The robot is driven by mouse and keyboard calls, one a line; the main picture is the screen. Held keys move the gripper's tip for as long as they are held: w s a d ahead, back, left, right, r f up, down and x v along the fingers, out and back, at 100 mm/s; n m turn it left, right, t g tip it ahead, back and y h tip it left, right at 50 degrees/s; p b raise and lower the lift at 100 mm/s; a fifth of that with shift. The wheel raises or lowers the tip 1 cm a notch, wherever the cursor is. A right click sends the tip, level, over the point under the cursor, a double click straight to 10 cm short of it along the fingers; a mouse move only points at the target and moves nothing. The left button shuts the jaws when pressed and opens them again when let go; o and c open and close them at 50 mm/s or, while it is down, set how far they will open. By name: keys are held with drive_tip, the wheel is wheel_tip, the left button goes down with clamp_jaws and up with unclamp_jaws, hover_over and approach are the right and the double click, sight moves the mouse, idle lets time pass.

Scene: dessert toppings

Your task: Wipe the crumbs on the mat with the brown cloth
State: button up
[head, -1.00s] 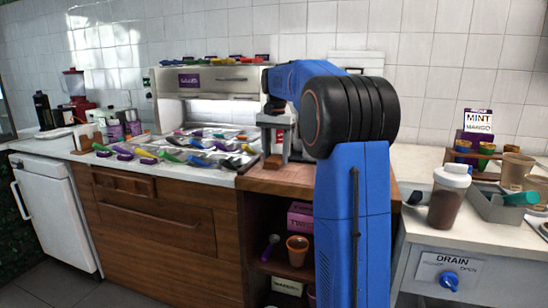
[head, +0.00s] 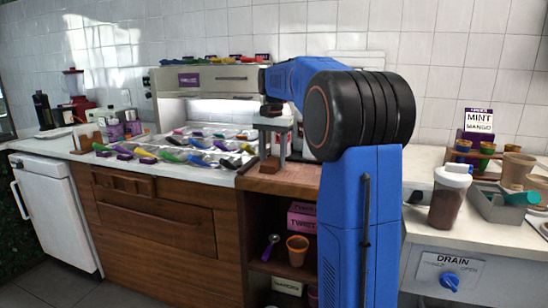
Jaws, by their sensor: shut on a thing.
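My gripper (head: 272,151) points down over the brown wooden counter section in the middle of the head view. It is shut on the brown cloth (head: 269,165), which shows as a small brown block shape at the fingertips, low over or on the surface. I cannot tell whether the cloth touches the surface. I cannot make out the mat or any crumbs at this size, and my blue arm hides the right part of this counter section.
To the right are a lidded shaker (head: 449,197), a grey bin (head: 497,207) and a mint and mango sign (head: 478,120). Shelves below hold a cup (head: 297,250).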

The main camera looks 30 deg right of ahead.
sight(270, 163)
drive_tip(key=shift+s+a, duration=0.45)
drive_tip(key=shift+a, duration=0.2)
drive_tip(key=shift+s+a, duration=0.45)
drive_tip(key=shift+a, duration=0.15)
drive_tip(key=shift+c, duration=0.2)
drive_tip(key=shift+s+a+f, duration=0.1)
drive_tip(key=shift+s+a, duration=1.15)
drive_tip(key=shift+a, duration=0.25)
wheel_tip(270, 163, up, 6)
wheel_tip(270, 163, up, 3)
drive_tip(key=shift+r, duration=0.1)
